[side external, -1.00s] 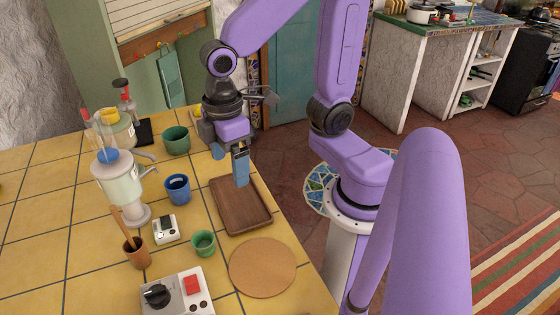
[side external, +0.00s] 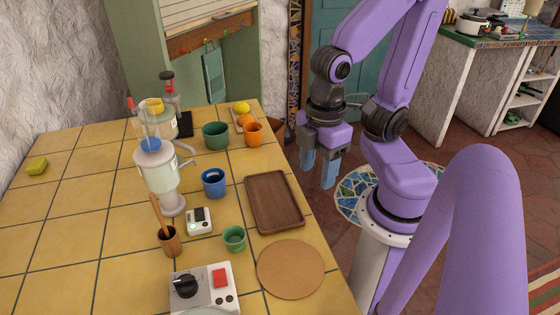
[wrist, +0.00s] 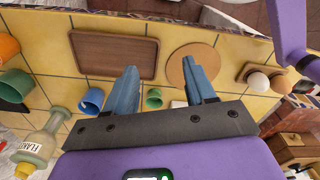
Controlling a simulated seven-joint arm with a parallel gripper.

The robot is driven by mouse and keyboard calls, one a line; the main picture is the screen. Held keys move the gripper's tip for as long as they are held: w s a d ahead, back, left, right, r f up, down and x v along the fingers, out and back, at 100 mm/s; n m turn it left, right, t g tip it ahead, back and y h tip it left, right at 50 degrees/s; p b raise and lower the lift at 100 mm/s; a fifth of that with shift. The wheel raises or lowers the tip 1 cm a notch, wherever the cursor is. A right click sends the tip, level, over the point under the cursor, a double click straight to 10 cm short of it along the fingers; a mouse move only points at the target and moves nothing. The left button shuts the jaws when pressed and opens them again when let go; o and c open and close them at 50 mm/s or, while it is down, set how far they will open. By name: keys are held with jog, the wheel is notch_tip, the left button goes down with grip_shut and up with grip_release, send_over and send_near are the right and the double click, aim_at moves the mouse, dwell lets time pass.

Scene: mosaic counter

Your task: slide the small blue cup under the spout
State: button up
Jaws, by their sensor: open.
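The small blue cup (side external: 214,184) stands upright on the yellow tiles, right of the front dispenser (side external: 158,168) with the blue knob. That dispenser's spout (side external: 184,165) points toward the cup; the cup is beside it, not clearly beneath it. A second dispenser (side external: 157,124) stands behind. My gripper (side external: 318,178) is open and empty, off the counter's right edge, beyond the wooden tray and apart from the cup. In the wrist view the blue cup (wrist: 92,100) shows left of the fingers, partly hidden by the gripper body.
A wooden tray (side external: 275,202) lies between cup and counter edge. A small green cup (side external: 234,239), white scale (side external: 199,221) and brown utensil pot (side external: 170,241) stand nearer. A larger green cup (side external: 215,136) and orange cup (side external: 252,134) stand behind. A round mat (side external: 291,268) lies in front.

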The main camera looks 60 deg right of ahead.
jog(key=shift+w+a+r, duration=0.1)
jog(key=shift+w, duration=0.2)
jog(key=shift+c, duration=1.1)
notch_tip(320, 180, up, 5)
jog(key=n, duration=0.8)
send_over(223, 177)
jog(key=s, duration=0.1)
jog(key=shift+d+f+t, duration=0.2)
jog(key=shift+t, duration=0.1)
jog(key=f, duration=1.1)
jog(key=w+f, duration=0.1)
jog(key=f, duration=0.5)
jog(key=shift+a+f, duration=0.15)
jog(key=shift+f, duration=0.05)
grip_shut()
